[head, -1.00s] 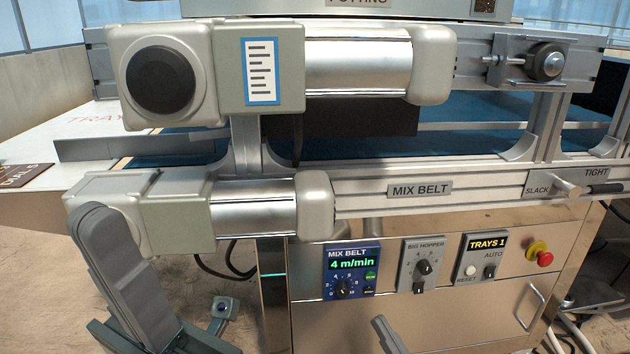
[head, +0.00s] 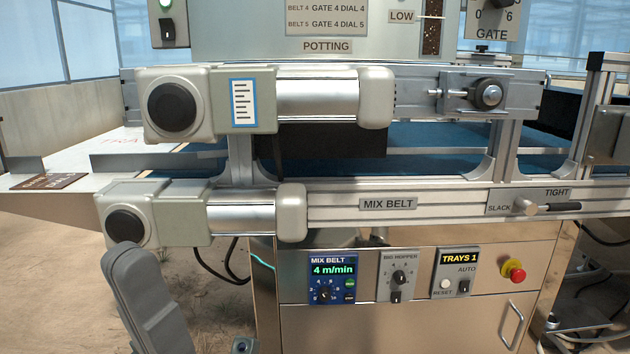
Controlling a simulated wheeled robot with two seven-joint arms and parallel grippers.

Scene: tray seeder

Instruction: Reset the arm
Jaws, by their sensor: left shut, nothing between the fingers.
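My left arm (head: 152,300) enters at the lower left as a grey, upright, slightly tilted link. Its rounded top stands in front of the lower motor housing (head: 126,224) in the picture; I cannot tell the gap. My left gripper is at the bottom edge at most, its fingers hard to make out, and nothing shows held. My right arm and gripper are out of the picture.
The tray seeder has an upper motor (head: 180,104), a MIX BELT rail (head: 340,205), a speed panel (head: 332,278) reading 4 m/min, a hopper dial (head: 399,276), a TRAYS switch box (head: 456,270) and a red stop button (head: 514,270). Floor is open at lower left.

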